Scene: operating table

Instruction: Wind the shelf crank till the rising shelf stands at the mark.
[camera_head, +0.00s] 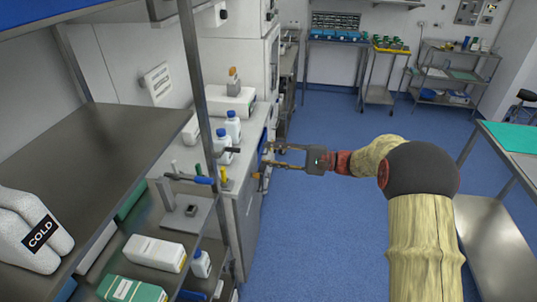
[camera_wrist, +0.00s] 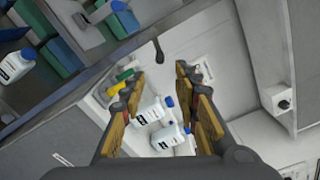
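A grey bar with a blue grip (camera_head: 203,180), which looks like the crank, sticks out beside the shelf post in the head view. Below it is a small grey plate (camera_head: 200,217) with a dark block on it; it may be the rising shelf. I cannot make out a mark. My gripper (camera_head: 267,162) is open and empty, to the right of the blue grip and apart from it. In the wrist view my gripper's fingers (camera_wrist: 158,88) stand wide apart, with white bottles (camera_wrist: 166,138) seen beyond between them. A blue-tipped grey part shows at the top left.
A metal rack (camera_head: 92,150) with white and green boxes stands at the left. Blue-capped bottles (camera_head: 233,127) stand on the counter behind my gripper. A dark knob-ended lever (camera_wrist: 158,50) shows ahead in the wrist view. The blue floor (camera_head: 310,240) is clear right of the counter.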

